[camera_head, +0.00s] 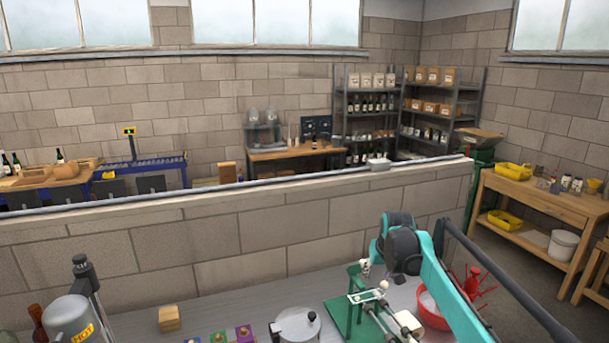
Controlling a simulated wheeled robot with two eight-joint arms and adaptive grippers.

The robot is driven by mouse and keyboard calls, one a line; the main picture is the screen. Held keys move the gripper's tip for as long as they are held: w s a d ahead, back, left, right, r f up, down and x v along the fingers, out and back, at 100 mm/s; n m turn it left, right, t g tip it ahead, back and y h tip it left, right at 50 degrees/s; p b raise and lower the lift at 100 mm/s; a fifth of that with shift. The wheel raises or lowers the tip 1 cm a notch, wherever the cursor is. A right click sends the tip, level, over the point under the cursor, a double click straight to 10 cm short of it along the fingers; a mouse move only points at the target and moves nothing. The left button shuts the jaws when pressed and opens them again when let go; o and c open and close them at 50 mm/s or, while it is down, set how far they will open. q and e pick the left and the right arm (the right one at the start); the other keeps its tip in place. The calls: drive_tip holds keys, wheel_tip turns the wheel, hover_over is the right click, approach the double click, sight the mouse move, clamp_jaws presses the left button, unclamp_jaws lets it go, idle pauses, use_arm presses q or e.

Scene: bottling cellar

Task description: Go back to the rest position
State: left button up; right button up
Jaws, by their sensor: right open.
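My right arm reaches in from the lower right, teal with a dark joint. Its gripper (380,312) shows small below that joint, over the grey worktop (240,308) and close to a green stand (340,318). It looks open, with nothing clearly seen between the fingers. I cannot tell whether it touches the stand. My left gripper is not in view.
A red bowl (432,316) and a red pronged rack (474,286) are beside my right arm. A wooden block (169,318), a lidded metal pot (296,326) and a cylinder marked HOT (68,319) stand leftward. A block wall (250,240) rises behind.

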drive_tip(key=s+a+f+t+b, duration=0.15)
drive_tip(key=s+b, duration=0.35)
drive_tip(key=s, duration=1.4)
drive_tip(key=s+a+f+b, duration=0.2)
drive_tip(key=s+f+b, duration=0.2)
drive_tip(key=s+f, duration=1.1)
drive_tip(key=s, duration=0.4)
drive_tip(key=shift+t, duration=0.35)
